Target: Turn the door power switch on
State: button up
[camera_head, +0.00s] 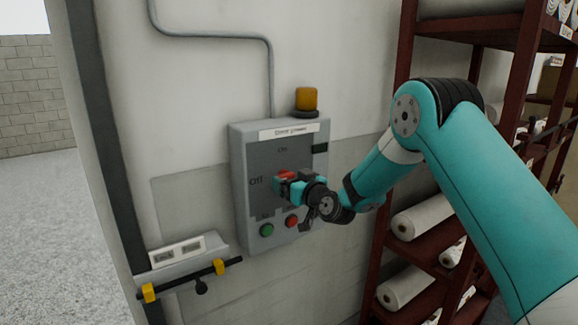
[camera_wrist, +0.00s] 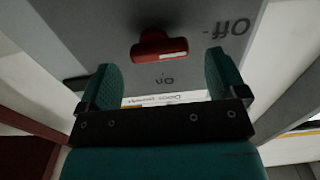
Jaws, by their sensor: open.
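The door power switch is a red rotary knob (camera_head: 287,174) on a grey control box (camera_head: 240,150) on the wall. In the wrist view, which is upside down, the red knob (camera_wrist: 152,46) lies crosswise. Its white mark is at the end on the "Off" side, and the "On" label sits between the fingers. My gripper (camera_head: 280,186) is at the box face close to the knob and hides part of the panel. In the wrist view my gripper (camera_wrist: 163,75) is open and empty, with the knob just beyond the fingertips. I cannot tell whether a finger touches it.
A green button (camera_head: 267,230) and a red button (camera_head: 292,221) sit below on the box. An amber beacon (camera_head: 306,99) stands on top. A dark red rack (camera_head: 397,180) with white rolls is to the right. A bracket with a black bar (camera_head: 190,279) juts out lower left.

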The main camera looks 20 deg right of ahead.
jog(key=shift+p+x, duration=0.3)
jog(key=shift+x, duration=0.7)
jog(key=c, duration=0.9)
jog(key=shift+c, duration=0.2)
